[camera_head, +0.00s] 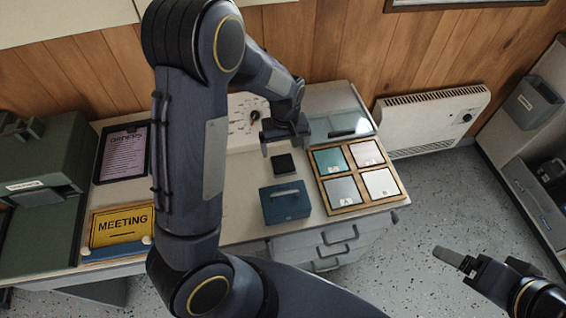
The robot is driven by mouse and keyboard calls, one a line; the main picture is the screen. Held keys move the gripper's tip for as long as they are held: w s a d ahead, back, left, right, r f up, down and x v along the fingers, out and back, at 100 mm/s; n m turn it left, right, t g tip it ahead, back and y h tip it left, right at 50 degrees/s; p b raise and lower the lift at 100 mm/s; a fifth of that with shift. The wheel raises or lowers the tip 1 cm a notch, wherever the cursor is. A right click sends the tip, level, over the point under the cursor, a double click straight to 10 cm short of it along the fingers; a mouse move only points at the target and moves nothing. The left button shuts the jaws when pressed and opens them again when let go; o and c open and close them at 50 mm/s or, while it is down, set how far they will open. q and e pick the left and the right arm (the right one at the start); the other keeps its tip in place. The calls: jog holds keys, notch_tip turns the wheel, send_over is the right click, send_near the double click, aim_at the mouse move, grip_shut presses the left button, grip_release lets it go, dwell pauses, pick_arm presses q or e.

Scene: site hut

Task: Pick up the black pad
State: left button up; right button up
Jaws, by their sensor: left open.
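The black pad (284,165), a small dark square, lies on the pale desk top (240,205), behind a blue box with a handle (286,203) and left of a wooden tray. My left gripper (287,150) is open and empty, pointing down just behind and above the pad. I cannot tell its exact height over the desk. My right gripper (455,262) shows at the lower right, over the floor and away from the desk; its jaw opening is not clear.
The wooden tray (325,191) holds several coloured squares. A clear-lidded case (338,108) stands behind it. A yellow MEETING sign (122,226), a framed notice (121,152) and a green machine (45,195) are at left. A white heater (432,120) is on the wall.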

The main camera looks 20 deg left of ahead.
aim_at(283, 163)
pick_arm(q)
jog(key=f, duration=0.5)
jog(key=f+p, duration=0.1)
jog(key=f, duration=0.2)
jog(key=shift+w+a, duration=0.15)
jog(key=shift+a, duration=0.2)
jog(key=c, duration=1.2)
jog(key=shift+r, duration=0.15)
